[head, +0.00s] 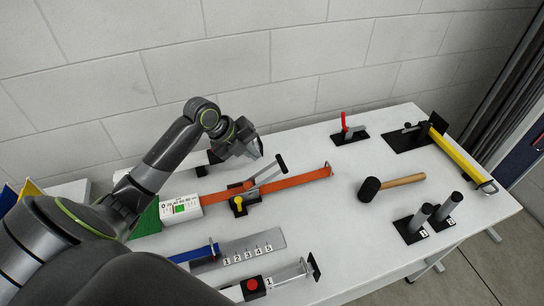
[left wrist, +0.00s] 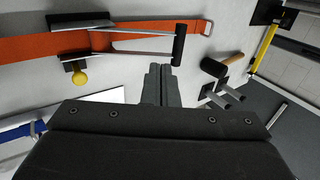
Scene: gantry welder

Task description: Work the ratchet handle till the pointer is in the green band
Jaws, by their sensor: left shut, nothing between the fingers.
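The ratchet handle is a grey two-bar lever (head: 267,177) with a black crossbar grip (head: 281,164), raised at a slant from the orange strap (head: 300,180). The grip also shows in the left wrist view (left wrist: 179,45). A white gauge box (head: 181,208) with a green patch sits at the strap's left end; its pointer is too small to make out. My left gripper (head: 259,148) is shut and empty, above and behind the grip, apart from it. Its closed fingers show in the left wrist view (left wrist: 161,82). My right gripper is not in view.
A yellow knob (head: 239,203) on a black block is beside the ratchet. A mallet (head: 372,188), two dark cylinders (head: 430,215), a red-handled clamp (head: 345,127) and a yellow bar (head: 460,158) stand to the right. A numbered plate (head: 245,250) and red button (head: 252,284) lie in front.

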